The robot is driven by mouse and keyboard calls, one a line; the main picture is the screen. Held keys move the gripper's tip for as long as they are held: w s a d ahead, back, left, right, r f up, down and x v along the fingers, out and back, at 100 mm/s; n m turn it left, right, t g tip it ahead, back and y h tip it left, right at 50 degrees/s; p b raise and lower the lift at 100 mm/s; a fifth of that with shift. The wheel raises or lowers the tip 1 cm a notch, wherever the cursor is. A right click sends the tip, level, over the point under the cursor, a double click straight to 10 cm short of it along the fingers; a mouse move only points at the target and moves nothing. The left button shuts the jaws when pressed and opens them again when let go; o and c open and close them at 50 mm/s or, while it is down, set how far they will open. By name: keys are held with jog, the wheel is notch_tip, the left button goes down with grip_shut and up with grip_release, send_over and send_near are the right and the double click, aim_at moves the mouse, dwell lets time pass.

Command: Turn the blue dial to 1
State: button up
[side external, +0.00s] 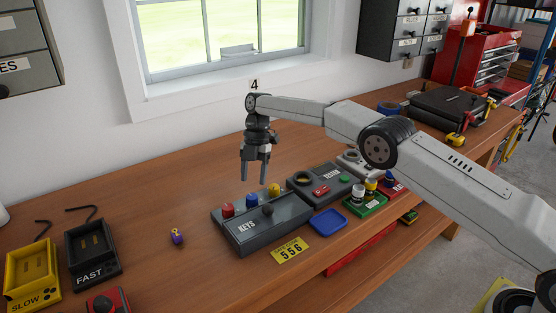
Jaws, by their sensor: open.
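A dark grey box labelled KEYS (258,235) sits on the wooden workbench. A blue round piece (252,201) stands on its top, between a red piece (227,210) and a yellow piece (273,189). Another small blue piece (389,179) shows at the right, behind the arm's side of the bench. I cannot tell which blue piece is the dial, and no dial marks or setting are readable. My gripper (255,182) points down, open and empty, just above the blue piece on the KEYS box. It appears apart from it.
A grey panel with a red button (321,190) and a green unit (366,203) stand right of the box. A blue tray (328,222) and a yellow 556 tag (290,250) lie in front. FAST (92,254) and SLOW (32,272) holders stand left. The bench is mostly clear behind the box.

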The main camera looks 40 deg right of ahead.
jog(key=shift+v, duration=1.2)
jog(key=shift+d+r, duration=0.1)
jog(key=shift+d, duration=0.05)
jog(key=s+d+r+m+t+h, duration=0.1)
jog(key=s+d+m+t, duration=0.1)
jog(key=s+d+m, duration=0.4)
jog(key=s+d+r+m+t+h, duration=0.1)
jog(key=s+d+m+t+h, duration=0.1)
jog(key=s+m, duration=0.65)
jog(key=s+d+f+m, duration=0.1)
jog(key=s+m, duration=0.4)
jog(key=s, duration=0.4)
jog(key=s+d+f+m+t, duration=0.1)
jog(key=s+d+f+m, duration=0.1)
jog(key=s+m, duration=0.3)
jog(key=s, duration=0.4)
jog(key=shift+s+d+f+t+h, duration=0.25)
jog(key=shift+d+t+h, duration=0.05)
jog(key=shift+d, duration=0.05)
jog(key=shift+w, duration=0.1)
